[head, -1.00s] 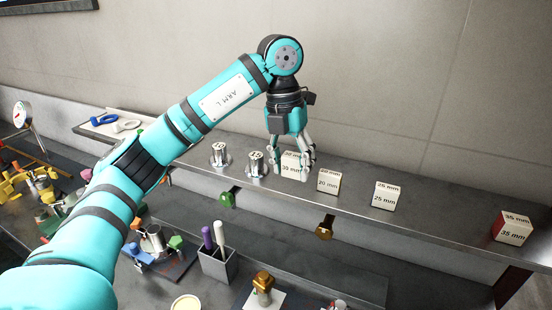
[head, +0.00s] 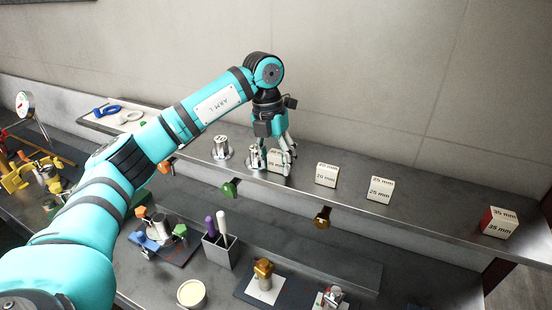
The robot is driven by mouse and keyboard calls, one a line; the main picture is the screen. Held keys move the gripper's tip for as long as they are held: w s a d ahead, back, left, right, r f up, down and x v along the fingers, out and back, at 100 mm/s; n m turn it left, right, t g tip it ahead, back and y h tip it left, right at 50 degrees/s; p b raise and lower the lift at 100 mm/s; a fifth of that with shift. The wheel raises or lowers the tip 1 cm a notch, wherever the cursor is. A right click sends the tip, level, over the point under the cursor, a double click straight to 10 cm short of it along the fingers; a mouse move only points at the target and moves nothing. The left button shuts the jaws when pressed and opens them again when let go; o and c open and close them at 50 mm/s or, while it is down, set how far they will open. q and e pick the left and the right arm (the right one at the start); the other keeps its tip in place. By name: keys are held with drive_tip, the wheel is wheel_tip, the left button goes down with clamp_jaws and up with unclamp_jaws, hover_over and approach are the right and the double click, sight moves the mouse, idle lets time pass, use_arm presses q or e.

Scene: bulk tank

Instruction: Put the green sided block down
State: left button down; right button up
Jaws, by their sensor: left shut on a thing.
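My left gripper (head: 274,168) is over the metal shelf, pointing down, shut on a pale block (head: 276,160) with "mm" lettering. The fingers partly cover the block and its number. No green side shows on it from here. The block is low, close to the shelf surface; I cannot tell whether it touches. It is just right of a small metal weight (head: 253,160), which the gripper partly hides. My right gripper is not in view.
On the shelf (head: 420,213), right of the gripper, stand a 20 mm block (head: 327,175), a 25 mm block (head: 380,190) and a red-sided 35 mm block (head: 499,223). Another metal weight (head: 222,147) stands to the left. Free shelf lies between the blocks.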

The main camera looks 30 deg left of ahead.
sight(272, 154)
use_arm(q)
drive_tip(key=c, duration=0.8)
unclamp_jaws()
drive_tip(key=shift+c, duration=0.2)
drive_tip(key=shift+r, duration=0.4)
drive_tip(key=r, duration=0.2)
drive_tip(key=r+b, duration=0.1)
drive_tip(key=r, duration=0.1)
drive_tip(key=a+r+b, duration=0.1)
drive_tip(key=r, duration=0.1)
drive_tip(key=shift+r, duration=0.35)
drive_tip(key=shift+a+r, duration=0.15)
drive_tip(key=shift+r, duration=1)
drive_tip(key=shift+a+r, duration=0.15)
drive_tip(key=shift+r, duration=0.95)
